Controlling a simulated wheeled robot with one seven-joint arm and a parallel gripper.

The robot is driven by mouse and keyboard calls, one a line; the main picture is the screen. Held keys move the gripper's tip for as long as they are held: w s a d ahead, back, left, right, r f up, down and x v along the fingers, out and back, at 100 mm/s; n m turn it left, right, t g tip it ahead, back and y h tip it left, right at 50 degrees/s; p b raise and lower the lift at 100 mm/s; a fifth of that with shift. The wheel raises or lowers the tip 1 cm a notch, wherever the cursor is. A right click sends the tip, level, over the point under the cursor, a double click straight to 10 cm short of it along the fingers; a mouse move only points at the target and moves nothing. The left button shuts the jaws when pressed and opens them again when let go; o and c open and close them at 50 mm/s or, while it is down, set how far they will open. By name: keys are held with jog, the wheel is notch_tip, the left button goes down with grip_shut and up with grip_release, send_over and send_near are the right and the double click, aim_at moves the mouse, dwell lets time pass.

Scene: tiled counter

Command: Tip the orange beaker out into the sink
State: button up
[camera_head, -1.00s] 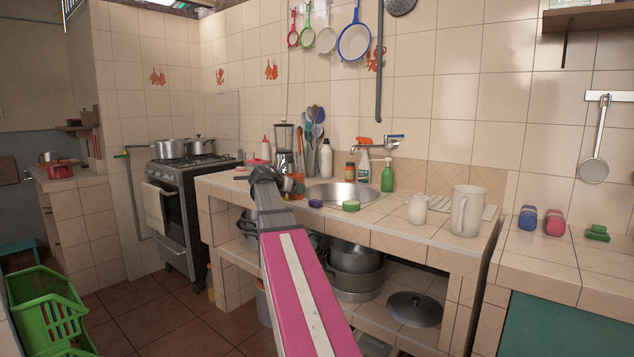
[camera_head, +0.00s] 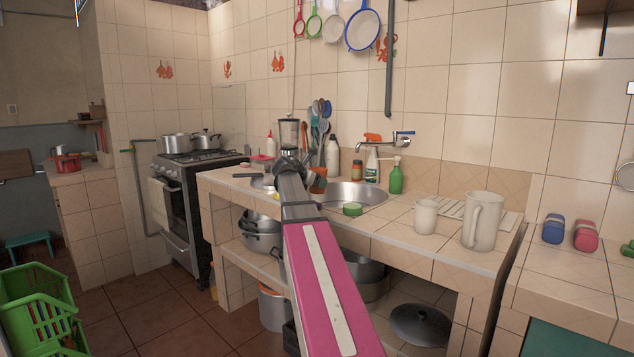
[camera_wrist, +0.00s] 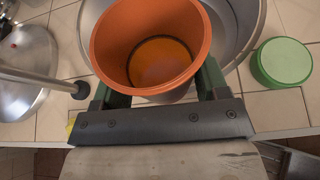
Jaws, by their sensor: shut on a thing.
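My gripper (camera_wrist: 155,88) is shut on the orange beaker (camera_wrist: 183,38), one finger on each side in the wrist view. I look down into its open mouth. A brighter orange-yellow disc shows at its bottom; I cannot tell if it is liquid. The metal sink (camera_wrist: 234,25) shows behind and around the beaker there. In the head view the beaker (camera_head: 319,181) is upright, held at the sink's left edge, partly hidden by my gripper (camera_head: 308,172). The sink basin (camera_head: 362,190) lies just to its right.
A green round tub (camera_head: 352,209) stands at the sink's front rim. The tap (camera_head: 388,140), a green bottle (camera_head: 396,180) and a spray bottle (camera_head: 372,165) stand behind. A blender (camera_head: 289,134) and utensils stand behind my gripper.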

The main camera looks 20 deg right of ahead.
jog(key=shift+d+y, duration=0.45)
jog(key=shift+y, duration=0.25)
jog(key=shift+s+d+f+m+t+y, duration=0.2)
jog(key=shift+d+m+y, duration=0.5)
jog(key=shift+y, duration=1.15)
jog(key=shift+s+d+f+m+y, duration=0.1)
jog(key=shift+d+f+m+y, duration=0.55)
jog(key=shift+y, duration=1.25)
jog(key=shift+s+d+r+m+t+y, duration=0.1)
jog(key=shift+d+m+y, duration=0.6)
jog(key=shift+y, duration=1.15)
jog(key=shift+d+f+t+y, duration=0.15)
jog(key=shift+d+f+y, duration=0.25)
jog(key=shift+y, duration=0.4)
jog(key=shift+d+f+t+y, duration=0.15)
jog(key=shift+d+f+y, duration=0.2)
jog(key=shift+y, duration=0.45)
jog(key=shift+d+r+m+y, duration=0.35)
jog(key=shift+d+y, duration=0.05)
jog(key=shift+y, duration=0.3)
